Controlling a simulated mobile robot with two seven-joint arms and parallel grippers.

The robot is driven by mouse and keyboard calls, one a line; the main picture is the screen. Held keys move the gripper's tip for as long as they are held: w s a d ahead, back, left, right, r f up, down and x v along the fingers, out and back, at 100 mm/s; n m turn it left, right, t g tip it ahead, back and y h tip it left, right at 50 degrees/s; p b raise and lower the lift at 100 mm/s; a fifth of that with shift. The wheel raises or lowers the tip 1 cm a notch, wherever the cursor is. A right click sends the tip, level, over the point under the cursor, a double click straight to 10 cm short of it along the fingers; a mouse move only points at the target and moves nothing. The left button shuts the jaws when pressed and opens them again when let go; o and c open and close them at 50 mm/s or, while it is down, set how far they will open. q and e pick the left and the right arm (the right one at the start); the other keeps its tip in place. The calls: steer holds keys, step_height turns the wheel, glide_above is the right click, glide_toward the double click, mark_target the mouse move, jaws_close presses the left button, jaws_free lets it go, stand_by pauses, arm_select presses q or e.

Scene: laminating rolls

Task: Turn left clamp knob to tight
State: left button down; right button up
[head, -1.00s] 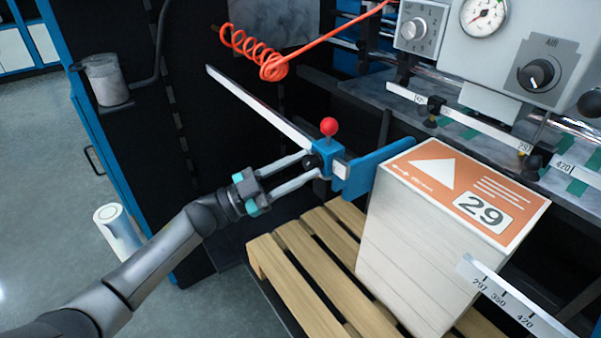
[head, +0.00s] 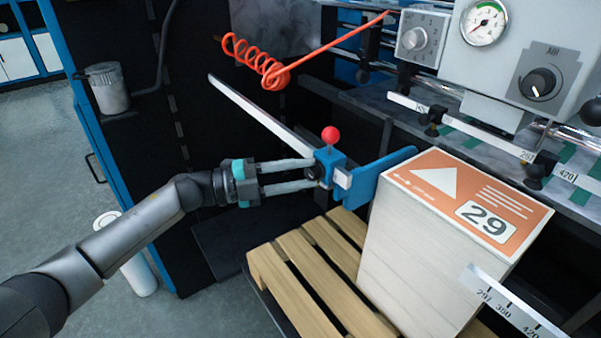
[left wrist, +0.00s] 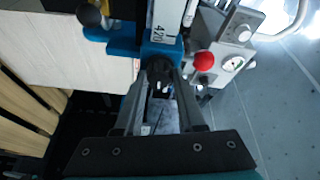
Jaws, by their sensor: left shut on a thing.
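The left clamp is a blue block (head: 326,163) on a pale rail, with a red ball lever (head: 330,133) standing up on top. Its black knob (head: 313,173) faces my left gripper (head: 314,174). My left gripper comes in from the left, its two fingers shut on the knob. In the left wrist view the knob (left wrist: 160,72) sits between the fingertips, with the blue block (left wrist: 160,50) right behind it. The fingers partly hide the knob. My right gripper is not in view.
A stack labelled 29 (head: 470,195) stands on a wooden pallet (head: 300,262), beside the blue plate (head: 375,175). A grey machine panel (head: 500,60) is at the upper right. A coiled orange hose (head: 255,58) hangs behind the rail. A white roll (head: 138,272) stands on the floor at left.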

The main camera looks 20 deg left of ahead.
arm_select(q)
steer(key=shift+m, duration=0.5)
steer(key=c, duration=0.5)
jaws_free()
steer(key=shift+a, duration=0.1)
steer(key=b+v, duration=0.2)
steer(key=v, duration=1.3)
steer(key=shift+r, duration=0.35)
